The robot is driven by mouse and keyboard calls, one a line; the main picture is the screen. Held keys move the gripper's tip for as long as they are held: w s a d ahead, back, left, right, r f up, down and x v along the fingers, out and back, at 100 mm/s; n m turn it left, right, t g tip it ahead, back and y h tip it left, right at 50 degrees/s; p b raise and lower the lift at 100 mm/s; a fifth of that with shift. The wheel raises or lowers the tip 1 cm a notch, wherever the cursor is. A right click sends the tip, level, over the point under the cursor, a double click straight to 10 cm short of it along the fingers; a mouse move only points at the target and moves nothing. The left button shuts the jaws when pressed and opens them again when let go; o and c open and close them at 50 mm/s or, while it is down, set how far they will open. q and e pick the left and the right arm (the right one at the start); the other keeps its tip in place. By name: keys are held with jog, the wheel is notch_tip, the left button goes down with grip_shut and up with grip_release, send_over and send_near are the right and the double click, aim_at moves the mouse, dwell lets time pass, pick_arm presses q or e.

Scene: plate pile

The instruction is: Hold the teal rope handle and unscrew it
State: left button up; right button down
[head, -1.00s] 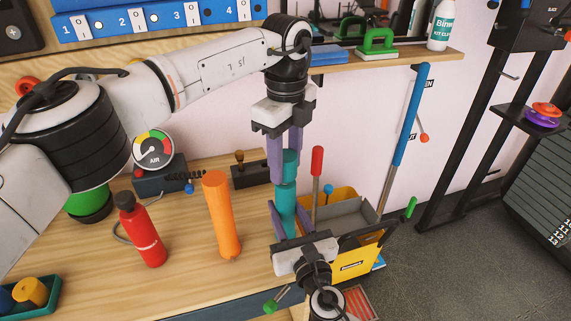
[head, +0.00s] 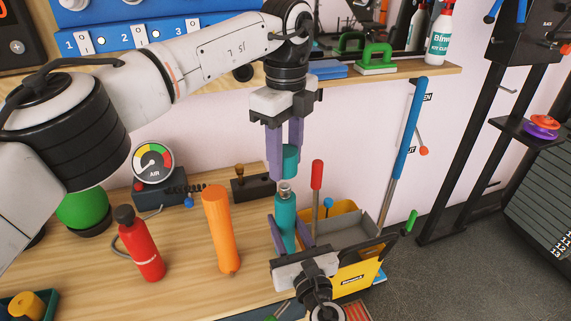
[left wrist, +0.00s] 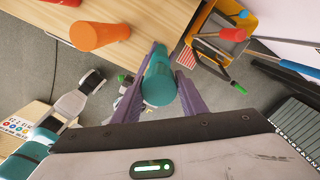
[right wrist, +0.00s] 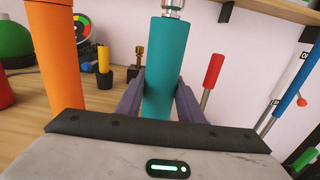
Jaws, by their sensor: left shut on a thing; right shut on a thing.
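The teal rope handle is in two parts. The short upper part (head: 290,160) is between the purple fingers of my left gripper (head: 287,172), which is shut on it from above; it also shows in the left wrist view (left wrist: 160,87). The longer lower part (head: 285,208) stands upright below, with a bare metal end (head: 284,187) on top. A visible gap separates the two parts. My right gripper (head: 292,238) is shut on the lower part from the front. The right wrist view shows this teal cylinder (right wrist: 164,65) and its metal end (right wrist: 173,8).
An orange cylinder (head: 221,230) and a red bottle (head: 142,245) stand left on the wooden bench (head: 190,290). A yellow bin (head: 358,275) with a grey tray, and a red-handled tool (head: 317,175), are close on the right. A shelf (head: 400,77) runs behind.

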jog(key=c, duration=1.1)
grip_release()
